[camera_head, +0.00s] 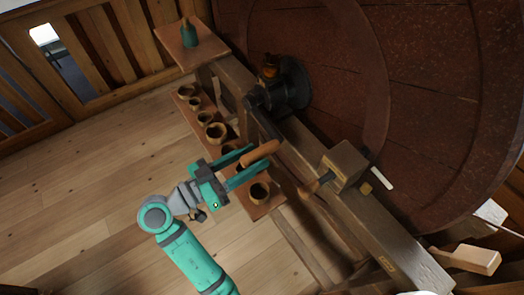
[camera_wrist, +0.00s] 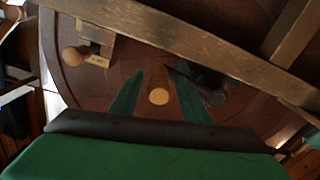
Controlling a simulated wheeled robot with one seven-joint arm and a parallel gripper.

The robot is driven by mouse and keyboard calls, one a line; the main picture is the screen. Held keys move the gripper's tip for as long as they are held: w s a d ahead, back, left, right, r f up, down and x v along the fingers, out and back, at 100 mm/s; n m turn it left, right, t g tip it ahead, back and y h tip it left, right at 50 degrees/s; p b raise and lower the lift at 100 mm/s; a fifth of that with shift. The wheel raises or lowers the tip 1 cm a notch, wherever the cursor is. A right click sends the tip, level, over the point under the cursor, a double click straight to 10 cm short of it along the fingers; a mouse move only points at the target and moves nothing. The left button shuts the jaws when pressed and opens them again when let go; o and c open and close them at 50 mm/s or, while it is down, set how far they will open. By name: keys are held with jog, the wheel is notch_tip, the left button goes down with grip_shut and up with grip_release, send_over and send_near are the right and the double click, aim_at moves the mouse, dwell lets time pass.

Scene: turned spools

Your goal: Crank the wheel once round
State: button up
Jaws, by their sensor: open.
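The wheel (camera_head: 340,55) is a huge dark red-brown disc filling the right of the head view. At its hub (camera_head: 290,85) a dark metal crank arm (camera_head: 264,122) reaches down to a turned wooden handle (camera_head: 262,152). My gripper (camera_head: 258,155) is open, with its green fingers on either side of the handle. In the wrist view, the handle's round end (camera_wrist: 158,97) shows between the two fingers. I cannot tell whether either finger touches it. The crank arm is mostly hidden in the wrist view.
A wooden beam (camera_head: 385,245) runs in front of the wheel, carrying a block (camera_head: 344,165) with a wooden knob. A low shelf beneath holds several small bowls (camera_head: 215,132). A green bottle (camera_head: 189,35) stands on a board at the back. The floor at left is clear.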

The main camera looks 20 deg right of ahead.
aim_at(262, 153)
jog(key=shift+x, duration=1.85)
grip_shut()
jog(key=shift+f, duration=0.15)
